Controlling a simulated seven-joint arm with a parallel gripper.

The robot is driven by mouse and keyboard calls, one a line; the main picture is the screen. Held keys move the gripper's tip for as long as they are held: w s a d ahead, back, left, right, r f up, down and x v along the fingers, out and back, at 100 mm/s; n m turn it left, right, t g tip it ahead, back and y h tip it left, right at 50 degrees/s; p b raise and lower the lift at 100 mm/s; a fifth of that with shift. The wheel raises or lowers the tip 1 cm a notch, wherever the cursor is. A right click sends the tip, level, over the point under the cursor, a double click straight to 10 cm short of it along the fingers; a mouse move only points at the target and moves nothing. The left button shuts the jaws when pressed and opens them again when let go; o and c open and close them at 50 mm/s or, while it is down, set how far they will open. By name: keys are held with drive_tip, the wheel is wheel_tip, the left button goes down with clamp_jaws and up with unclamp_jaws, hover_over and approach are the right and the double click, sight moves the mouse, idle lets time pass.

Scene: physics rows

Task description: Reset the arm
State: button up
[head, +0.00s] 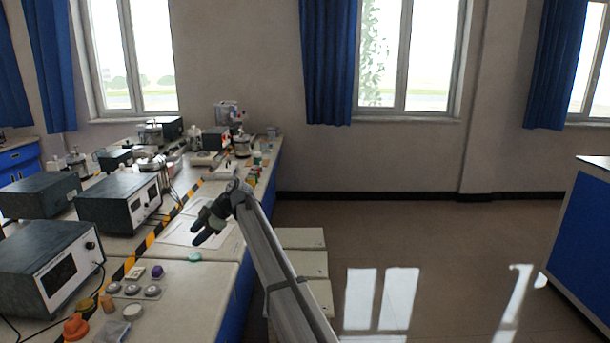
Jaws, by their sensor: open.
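My gripper (207,226) is at the end of my arm, which reaches up from the bottom of the head view. The gripper is dark and points down and to the left over the lab bench (215,275). Its jaws are open and nothing shows between them. A white sheet (183,232) lies on the bench behind and below the gripper. A small teal object (194,257) lies on the bench just below the fingertips; the gripper looks apart from it.
Grey instrument boxes (45,265) line the bench's left side, behind a black-and-yellow strip (133,272). Small dishes and an orange item (76,327) are at the front. Bottles and equipment (240,145) crowd the far end. Pale stools (308,264) stand beside the bench. Open floor lies right.

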drive_tip(key=w+d+f+m+t, duration=0.15)
drive_tip(key=w+d+f, duration=0.25)
drive_tip(key=d, duration=0.5)
drive_tip(key=w+d+f+m+t, duration=0.1)
drive_tip(key=w+d+f+m, duration=0.25)
drive_tip(key=d, duration=0.55)
drive_tip(key=s+d+f+m+g+h, duration=0.15)
drive_tip(key=s+d+f, duration=0.3)
drive_tip(key=f, duration=0.45)
drive_tip(key=s+d+f+m+h, duration=0.1)
drive_tip(key=s+d+f+m, duration=0.3)
drive_tip(key=f, duration=0.5)
drive_tip(key=s+d+f+m+h, duration=0.1)
drive_tip(key=s+d+f, duration=0.4)
drive_tip(key=f, duration=0.5)
drive_tip(key=s+d+f+m+g+h, duration=0.1)
drive_tip(key=s+d+f+m+g, duration=0.15)
drive_tip(key=s+d+f, duration=0.6)
drive_tip(key=s+d+f+m+g+h, duration=0.15)
drive_tip(key=s+d+f+m, duration=0.25)
drive_tip(key=s+f, duration=0.95)
drive_tip(key=s+d+m+g+h, duration=0.1)
drive_tip(key=s+d+m, duration=0.2)
drive_tip(key=s, duration=1.3)
drive_tip(key=s+d+m+g+h, duration=0.2)
drive_tip(key=s+d, duration=0.3)
drive_tip(key=s, duration=1.1)
drive_tip(key=shift+s+d+f+m, duration=0.2)
drive_tip(key=shift+s+f+m, duration=0.25)
drive_tip(key=shift+m, duration=0.35)
